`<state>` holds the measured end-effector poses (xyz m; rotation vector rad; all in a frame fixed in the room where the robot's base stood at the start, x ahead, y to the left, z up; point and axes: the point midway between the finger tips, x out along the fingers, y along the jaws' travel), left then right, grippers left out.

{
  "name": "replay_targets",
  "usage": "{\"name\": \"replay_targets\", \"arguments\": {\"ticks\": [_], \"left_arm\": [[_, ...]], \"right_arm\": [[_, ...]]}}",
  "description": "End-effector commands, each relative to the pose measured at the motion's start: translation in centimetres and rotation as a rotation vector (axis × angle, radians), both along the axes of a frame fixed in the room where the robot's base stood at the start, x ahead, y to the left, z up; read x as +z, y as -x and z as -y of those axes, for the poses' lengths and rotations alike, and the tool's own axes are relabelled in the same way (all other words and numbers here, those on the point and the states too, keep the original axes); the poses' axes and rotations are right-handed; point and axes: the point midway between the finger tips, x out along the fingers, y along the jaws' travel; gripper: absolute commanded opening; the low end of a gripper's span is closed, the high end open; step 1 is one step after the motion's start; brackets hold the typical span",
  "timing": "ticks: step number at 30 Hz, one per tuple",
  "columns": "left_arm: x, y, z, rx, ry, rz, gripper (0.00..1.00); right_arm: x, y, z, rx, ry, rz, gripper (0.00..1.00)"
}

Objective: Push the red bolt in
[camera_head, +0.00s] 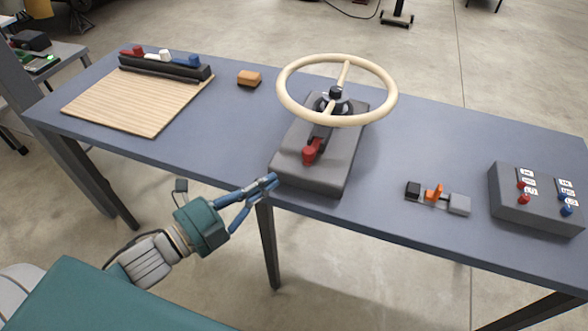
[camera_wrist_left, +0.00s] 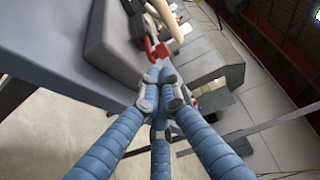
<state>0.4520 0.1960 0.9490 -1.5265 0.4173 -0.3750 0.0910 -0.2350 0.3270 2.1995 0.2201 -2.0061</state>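A red bolt (camera_head: 312,150) sits at the front of the dark grey base (camera_head: 322,180), below a cream steering wheel (camera_head: 284,98). It looks to stick out from the base toward the table's front. My left gripper (camera_head: 268,183) is at the table's front edge, left of and below the bolt in the head view. Its blue fingers are drawn together with nothing seen between them. Contact cannot be told. My right gripper is not in view.
Right of the base are a small block with an orange lever (camera_head: 433,193) and a grey switch box (camera_head: 507,205). At left are a wooden board (camera_head: 135,100), a dark rail (camera_head: 165,68) and an orange-brown block (camera_head: 249,78). The table top between them is clear.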

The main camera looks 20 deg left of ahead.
Motion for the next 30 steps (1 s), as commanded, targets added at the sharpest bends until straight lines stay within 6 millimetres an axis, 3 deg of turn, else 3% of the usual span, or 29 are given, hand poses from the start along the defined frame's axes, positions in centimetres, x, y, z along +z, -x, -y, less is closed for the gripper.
{"name": "replay_targets", "arguments": {"ticks": [6,15,30], "left_arm": [[-0.2,-3.2,1.6,0.000,-0.001,0.004,0.00],[-0.3,-6.3,3.4,0.001,0.000,0.000,0.00],[-0.3,-7.1,3.9,0.001,-0.001,-0.003,0.00]], "right_arm": [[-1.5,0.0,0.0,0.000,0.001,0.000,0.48],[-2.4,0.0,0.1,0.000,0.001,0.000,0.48],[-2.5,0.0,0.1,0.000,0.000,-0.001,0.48]]}}
